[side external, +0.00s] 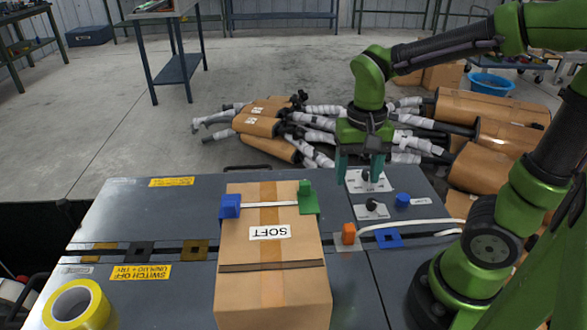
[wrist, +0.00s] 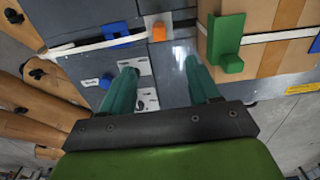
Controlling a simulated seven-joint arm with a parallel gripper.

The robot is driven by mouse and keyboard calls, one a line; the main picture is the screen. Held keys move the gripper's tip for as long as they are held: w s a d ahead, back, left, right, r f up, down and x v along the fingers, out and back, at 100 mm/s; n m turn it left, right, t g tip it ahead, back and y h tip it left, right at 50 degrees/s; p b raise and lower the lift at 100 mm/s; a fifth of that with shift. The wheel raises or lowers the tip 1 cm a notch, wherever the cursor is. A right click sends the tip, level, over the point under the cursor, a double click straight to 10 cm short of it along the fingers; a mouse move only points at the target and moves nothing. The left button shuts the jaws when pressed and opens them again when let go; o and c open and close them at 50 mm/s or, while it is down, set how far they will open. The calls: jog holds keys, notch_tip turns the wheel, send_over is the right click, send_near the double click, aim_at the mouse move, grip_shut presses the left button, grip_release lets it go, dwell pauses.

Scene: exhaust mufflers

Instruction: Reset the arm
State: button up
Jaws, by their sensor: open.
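My green gripper (side external: 360,168) hangs pointing down above the back right part of the grey work table (side external: 135,215). Its two teal fingers are apart with nothing held between them. In the wrist view the open fingers (wrist: 165,82) frame bare table surface, with a white switch plate behind the left finger. The fingers hide part of the white plates with black knobs (side external: 371,207) in the side view.
A cardboard box marked SOFT (side external: 272,280) stands on the table, with a blue block (side external: 230,206) and a green block (side external: 307,197) on top. A yellow tape roll (side external: 78,306) lies front left. Wrapped mufflers (side external: 262,125) lie on the floor behind.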

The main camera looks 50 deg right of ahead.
jog(key=s+a+r+n+t+y, duration=0.1)
jog(key=a+r+n+t+y, duration=0.1)
jog(key=a+r+n+t, duration=0.2)
jog(key=shift+s+a+r+n+t, duration=0.15)
jog(key=shift+s+r+n+t, duration=0.2)
jog(key=shift+r+t, duration=1.2)
dwell(0.7)
